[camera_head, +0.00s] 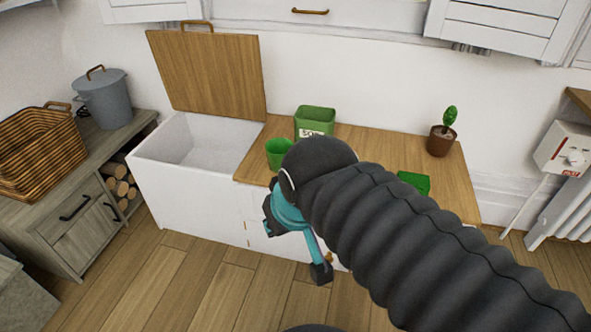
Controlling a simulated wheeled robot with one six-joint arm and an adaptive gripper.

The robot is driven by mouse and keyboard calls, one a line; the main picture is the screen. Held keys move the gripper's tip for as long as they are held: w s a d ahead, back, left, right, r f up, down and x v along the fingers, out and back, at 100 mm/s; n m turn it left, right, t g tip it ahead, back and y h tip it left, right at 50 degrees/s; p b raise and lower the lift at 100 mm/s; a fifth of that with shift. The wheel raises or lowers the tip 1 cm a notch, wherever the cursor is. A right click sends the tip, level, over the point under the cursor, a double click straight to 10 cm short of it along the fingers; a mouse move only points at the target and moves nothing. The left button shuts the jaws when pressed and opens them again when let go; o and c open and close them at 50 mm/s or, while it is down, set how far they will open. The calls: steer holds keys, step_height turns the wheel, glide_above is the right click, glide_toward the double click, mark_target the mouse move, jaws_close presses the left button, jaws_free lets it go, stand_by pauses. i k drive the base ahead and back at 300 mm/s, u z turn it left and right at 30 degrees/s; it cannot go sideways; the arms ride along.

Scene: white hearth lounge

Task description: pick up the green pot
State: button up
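A small round green pot (277,153), open at the top, stands on the wooden top of the white bench, left of the middle. Its right side is partly covered by my arm. My gripper (303,248), teal and black, hangs in front of the bench, below and nearer than the pot and apart from it. One finger with a black tip points down to the right. The rest is partly hidden by my wrist, so I cannot tell how far the fingers are apart. I see nothing held in it.
A green labelled container (316,119) stands behind the pot. A green box-like item (414,182) and a brown pot with a plant (441,141) are on the right. The bench's left bin (200,140) is open, its wooden lid (210,72) raised. A wicker basket (40,150) is far left.

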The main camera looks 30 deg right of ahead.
mark_target(276, 149)
steer(key=u, duration=0.7)
steer(key=i, duration=0.45)
steer(key=z, duration=1.35)
steer(key=i, duration=0.5)
steer(key=z, duration=0.1)
